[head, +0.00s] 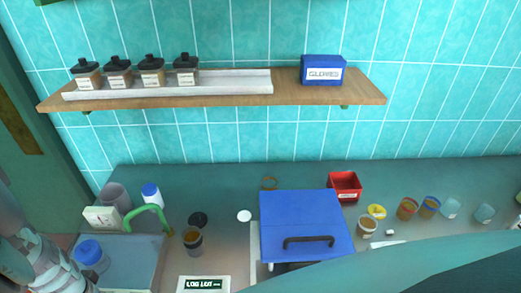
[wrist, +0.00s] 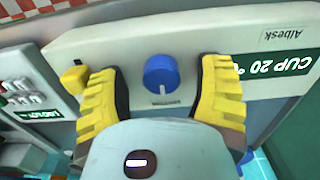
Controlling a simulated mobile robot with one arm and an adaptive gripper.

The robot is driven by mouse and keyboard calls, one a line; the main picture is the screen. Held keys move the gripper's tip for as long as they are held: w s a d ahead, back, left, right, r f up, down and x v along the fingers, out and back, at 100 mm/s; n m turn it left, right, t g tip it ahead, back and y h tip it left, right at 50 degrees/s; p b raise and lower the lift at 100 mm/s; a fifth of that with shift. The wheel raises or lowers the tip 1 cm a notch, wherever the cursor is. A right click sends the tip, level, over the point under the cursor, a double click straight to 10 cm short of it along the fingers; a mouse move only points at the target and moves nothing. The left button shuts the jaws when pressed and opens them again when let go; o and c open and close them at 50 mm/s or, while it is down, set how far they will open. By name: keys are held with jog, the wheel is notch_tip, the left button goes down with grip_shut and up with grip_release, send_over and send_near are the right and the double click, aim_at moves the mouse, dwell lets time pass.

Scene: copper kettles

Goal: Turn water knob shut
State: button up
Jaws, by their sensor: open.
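The water knob (wrist: 161,74) is a round blue dial with a pale pointer mark, on a light grey panel (wrist: 200,42) in the wrist view. Small lettering below it is too small to read. My gripper (wrist: 162,85) is open, with one yellow ridged finger on each side of the knob. The knob sits in the gap, and both fingers look apart from it. In the head view, a grey machine (head: 140,262) with a green curved spout stands at the lower left. The knob and my fingertips cannot be made out there.
A yellow block (wrist: 74,76) sits left of the knob, close to the left finger. A green "CUP 20" label (wrist: 285,70) is at right. In the head view, a blue-lidded box (head: 300,215), a dark cup (head: 193,241) and a log sign (head: 204,284) stand on the counter.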

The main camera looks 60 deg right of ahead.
jog(key=m, duration=0.5)
jog(key=shift+w+r+m, duration=0.1)
jog(key=shift+m, duration=0.2)
jog(key=m+p, duration=0.1)
jog(key=m, duration=0.2)
jog(key=shift+m, duration=0.4)
jog(key=shift+w+r, duration=0.1)
jog(key=shift+r, duration=2.2)
notch_tip(320, 180, up, 12)
jog(key=f+p, duration=0.1)
jog(key=p, duration=0.8)
jog(key=w+d+r+n+t+h+p, duration=0.1)
jog(key=w+d+r+n+t+h, duration=0.1)
jog(key=w, duration=0.7)
jog(key=w+d+r+n+t+h+p, duration=0.2)
jog(key=w+d+r+n+t, duration=0.3)
jog(key=w+d, duration=0.4)
jog(key=shift+d+r+n+t, duration=0.4)
jog(key=shift+r+t, duration=0.3)
jog(key=shift+t, duration=0.7)
jog(key=shift+w, duration=0.1)
